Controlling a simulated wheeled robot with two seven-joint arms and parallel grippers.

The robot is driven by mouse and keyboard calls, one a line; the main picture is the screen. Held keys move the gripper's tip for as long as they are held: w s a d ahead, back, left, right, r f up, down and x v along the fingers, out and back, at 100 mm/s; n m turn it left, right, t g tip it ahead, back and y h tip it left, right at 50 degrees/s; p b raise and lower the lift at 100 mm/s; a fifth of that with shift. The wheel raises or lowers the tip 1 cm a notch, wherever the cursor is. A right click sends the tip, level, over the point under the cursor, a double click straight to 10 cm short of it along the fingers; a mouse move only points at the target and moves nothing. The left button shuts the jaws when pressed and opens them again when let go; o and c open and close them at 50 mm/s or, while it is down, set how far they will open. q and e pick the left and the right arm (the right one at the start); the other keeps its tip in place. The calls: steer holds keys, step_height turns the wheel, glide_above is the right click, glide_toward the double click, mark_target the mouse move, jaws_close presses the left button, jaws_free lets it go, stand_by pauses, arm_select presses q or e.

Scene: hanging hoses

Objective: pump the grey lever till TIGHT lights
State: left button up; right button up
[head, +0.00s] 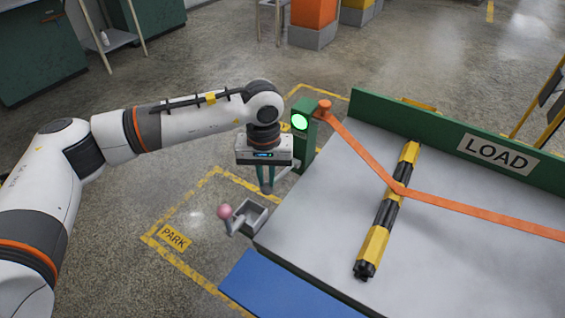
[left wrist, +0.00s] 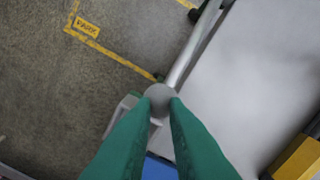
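My left gripper (head: 266,188) hangs at the left edge of the bench, beside the green post. In the left wrist view its two green fingers (left wrist: 160,104) close from both sides on the round grey knob (left wrist: 159,92) of the grey lever. The lever's metal arm (left wrist: 191,48) runs up and right from the knob. In the head view the lever (head: 286,183) slopes up toward the post, with its end partly hidden by the fingers. The round lamp (head: 299,122) on the post glows bright green; no word is readable on it. My right gripper is out of view.
An orange strap (head: 358,156) runs from the post across a black and yellow bar (head: 374,243) on the grey bench top (head: 320,240). A pink-knobbed lever (head: 225,211) stands close below my left gripper, by a grey box. A LOAD sign (head: 497,154) marks the back board.

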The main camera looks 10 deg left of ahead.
arm_select(q)
steer(key=shift+r+p, duration=0.3)
steer(key=shift+r, duration=0.8)
steer(key=shift+w+d+r+p, duration=0.2)
steer(key=shift+w+r, duration=0.1)
steer(key=shift+r, duration=0.4)
steer(key=shift+w+d+r+p, duration=0.15)
steer(key=shift+w+r, duration=0.2)
steer(key=shift+r, duration=0.3)
steer(key=shift+w+d+r+p, duration=0.1)
steer(key=shift+w+r+p, duration=0.15)
steer(key=shift+r, duration=0.45)
step_height(320, 180, up, 5)
steer(key=shift+p, duration=1.05)
steer(key=shift+f, duration=0.1)
